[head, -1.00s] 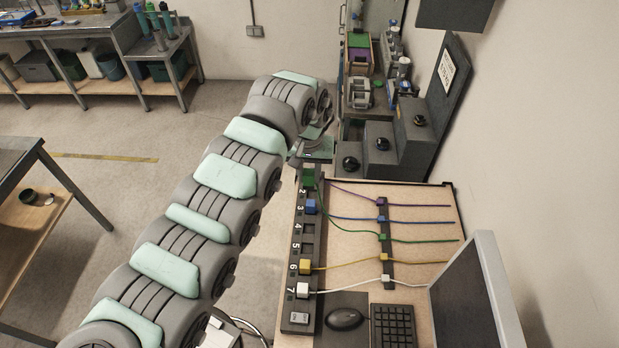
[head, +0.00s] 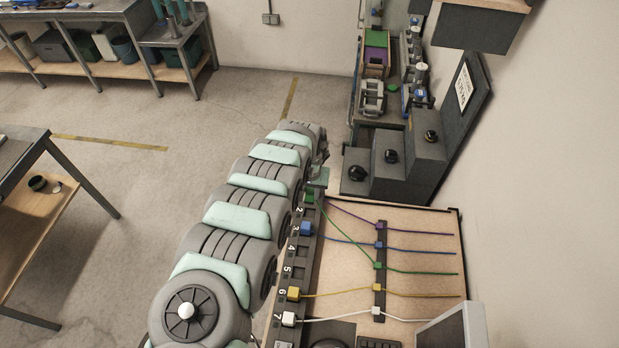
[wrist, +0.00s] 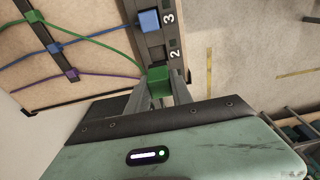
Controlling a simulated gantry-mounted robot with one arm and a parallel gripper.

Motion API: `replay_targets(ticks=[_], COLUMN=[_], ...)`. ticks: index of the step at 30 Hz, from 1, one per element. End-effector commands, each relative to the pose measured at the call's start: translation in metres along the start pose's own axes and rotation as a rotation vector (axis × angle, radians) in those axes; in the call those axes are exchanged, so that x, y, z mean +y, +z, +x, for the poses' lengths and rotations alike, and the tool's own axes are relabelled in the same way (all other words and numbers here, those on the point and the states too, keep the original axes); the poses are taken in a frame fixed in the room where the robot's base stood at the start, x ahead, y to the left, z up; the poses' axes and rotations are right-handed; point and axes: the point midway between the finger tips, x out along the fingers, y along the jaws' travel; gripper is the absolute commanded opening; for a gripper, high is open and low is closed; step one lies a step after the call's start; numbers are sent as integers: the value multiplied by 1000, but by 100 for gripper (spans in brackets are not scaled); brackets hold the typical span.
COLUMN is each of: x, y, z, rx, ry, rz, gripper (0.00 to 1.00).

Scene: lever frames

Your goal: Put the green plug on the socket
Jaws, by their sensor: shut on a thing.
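My gripper (wrist: 160,92) is shut on the green plug (wrist: 158,77), with one finger on each side of it. The plug also shows in the head view (head: 310,198), at the far end of the dark numbered socket strip (head: 289,271), close to the number 2. I cannot tell whether it is seated in the strip or just above it. The green cable (wrist: 90,48) runs from the plug to its clip on the board. Sockets 4 and 5 look empty in the head view.
The blue plug (head: 306,229) sits at 3, the yellow plug (head: 293,293) at 6 and the white plug (head: 289,319) at 7. The purple cable (head: 352,214) runs toward my gripper, its end hidden. Dark stepped blocks (head: 378,175) stand beyond the strip.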

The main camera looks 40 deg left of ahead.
Motion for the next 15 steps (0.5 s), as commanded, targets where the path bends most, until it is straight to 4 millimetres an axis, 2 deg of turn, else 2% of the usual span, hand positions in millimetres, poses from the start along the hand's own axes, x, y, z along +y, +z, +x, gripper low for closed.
replay_targets(ticks=[8,15], x=[0,0], y=[3,6], z=[21,51], rx=[1,1], ry=[0,1], rz=[1,-1], gripper=[0,0])
